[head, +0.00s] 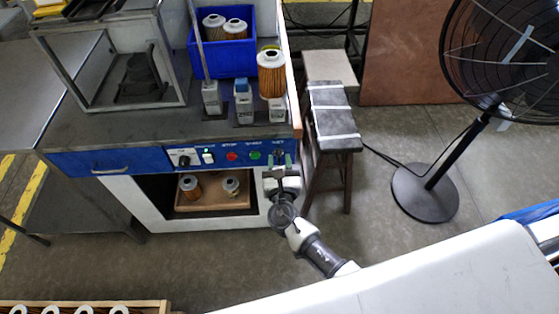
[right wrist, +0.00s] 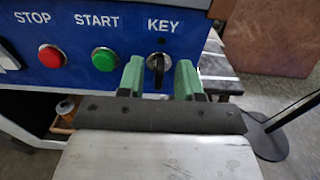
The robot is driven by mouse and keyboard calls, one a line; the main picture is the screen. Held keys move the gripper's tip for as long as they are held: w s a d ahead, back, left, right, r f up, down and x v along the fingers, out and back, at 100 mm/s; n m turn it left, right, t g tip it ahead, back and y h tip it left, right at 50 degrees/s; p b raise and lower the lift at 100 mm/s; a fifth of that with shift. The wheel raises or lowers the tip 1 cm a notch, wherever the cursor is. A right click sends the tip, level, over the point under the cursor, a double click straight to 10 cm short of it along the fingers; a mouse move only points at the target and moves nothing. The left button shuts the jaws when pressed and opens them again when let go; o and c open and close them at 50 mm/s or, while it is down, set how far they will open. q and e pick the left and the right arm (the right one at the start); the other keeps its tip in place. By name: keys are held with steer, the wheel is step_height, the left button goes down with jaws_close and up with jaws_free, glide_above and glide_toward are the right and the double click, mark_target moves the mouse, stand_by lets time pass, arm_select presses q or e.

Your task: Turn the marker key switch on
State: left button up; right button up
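The key switch (right wrist: 158,63) is a dark knob under the word KEY at the right end of the blue control panel (right wrist: 75,79). In the right wrist view its handle looks upright. My right gripper (right wrist: 158,78) is open, with one green finger on each side of the knob; I cannot tell whether they touch it. In the head view the right gripper (head: 282,163) is at the panel's right end and partly hides the key area. My left gripper is not in view.
Left of the key are a green START button (right wrist: 105,60) and a red STOP button (right wrist: 52,56). Filter cartridges stand on the machine top, in a blue bin (head: 224,62) and in a lower tray (head: 212,206). A stool (head: 332,125) and a fan (head: 425,192) stand to the right.

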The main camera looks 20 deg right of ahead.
steer(key=shift+w, duration=0.2)
steer(key=shift+c, duration=0.3)
jaws_close()
